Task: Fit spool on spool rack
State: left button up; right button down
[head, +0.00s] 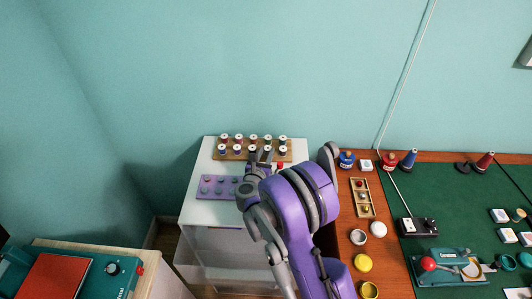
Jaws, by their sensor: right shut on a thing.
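The spool rack (233,157) is a wooden board at the back of a white cabinet top. It carries two rows of spools with pale tops, such as a back-row spool (224,137) and a front-row spool (283,149). My right gripper (261,156) is at the front edge of the rack, fingers pointing toward the front row. It is shut on a spool that my fingers and wrist largely hide. I cannot tell whether this spool touches the rack or sits on a peg. My left gripper is not in view.
A purple board with knobs (217,187) lies in front of the rack on the white cabinet (200,211). A small red item (280,165) is right of my gripper. A wooden table with a green mat (440,200) and sewing items stands to the right.

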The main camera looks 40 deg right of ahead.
jog(key=c, duration=0.5)
grip_release()
jog(key=shift+a, duration=0.1)
jog(key=v, duration=1)
jog(key=shift+s+a+b, duration=0.25)
jog(key=shift+b, duration=0.15)
